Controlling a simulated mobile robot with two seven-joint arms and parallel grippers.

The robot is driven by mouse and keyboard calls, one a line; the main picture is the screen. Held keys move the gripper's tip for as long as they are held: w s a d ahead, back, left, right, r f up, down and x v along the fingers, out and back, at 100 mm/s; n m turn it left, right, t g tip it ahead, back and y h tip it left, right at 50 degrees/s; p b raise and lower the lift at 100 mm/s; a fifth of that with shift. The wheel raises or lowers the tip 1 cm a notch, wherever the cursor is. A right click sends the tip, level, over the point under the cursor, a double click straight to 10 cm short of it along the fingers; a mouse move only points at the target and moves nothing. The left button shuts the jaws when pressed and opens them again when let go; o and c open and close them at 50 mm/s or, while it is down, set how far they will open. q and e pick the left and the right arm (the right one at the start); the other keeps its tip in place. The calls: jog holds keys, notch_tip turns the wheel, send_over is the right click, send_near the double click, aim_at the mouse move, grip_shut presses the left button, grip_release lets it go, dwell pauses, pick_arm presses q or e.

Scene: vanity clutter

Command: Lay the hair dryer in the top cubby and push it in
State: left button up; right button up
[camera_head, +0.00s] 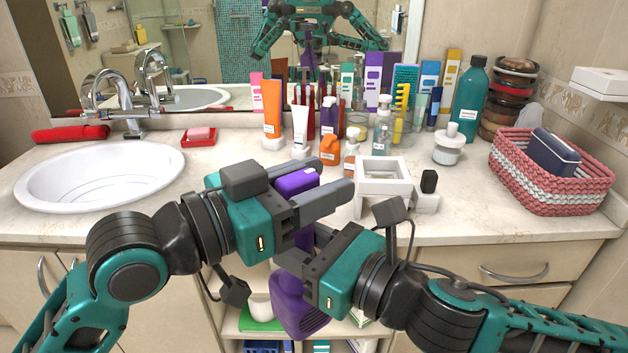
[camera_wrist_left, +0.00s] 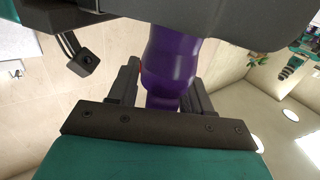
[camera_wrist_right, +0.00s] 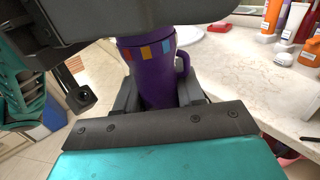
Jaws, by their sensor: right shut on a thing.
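The purple hair dryer (camera_head: 292,302) hangs in front of the cabinet, its wide part low and its other end rising between my grippers. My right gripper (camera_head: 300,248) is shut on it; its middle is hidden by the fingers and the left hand. In the right wrist view the dryer (camera_wrist_right: 160,75) shows coloured squares and a loop between the fingers. My left gripper (camera_head: 326,178) is around the dryer's upper end with fingers apart; the left wrist view shows the dryer (camera_wrist_left: 168,75) between them with a gap on one side. The top cubby (camera_head: 230,322) is below the counter, partly hidden behind the dryer.
The top cubby holds a white cup (camera_head: 260,306) and a green item (camera_head: 258,325). On the counter near my left fingers stand a white stand (camera_head: 384,187), an orange bottle (camera_head: 330,147) and a white tube (camera_head: 300,128). A woven basket (camera_head: 560,195) is at right.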

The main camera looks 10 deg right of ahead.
pick_arm(q)
grip_shut()
pick_arm(e)
jog(key=shift+r, duration=0.1)
pick_arm(q)
jog(key=shift+r, duration=0.15)
pick_arm(e)
jog(key=o, duration=1.1)
jog(key=shift+d, duration=0.1)
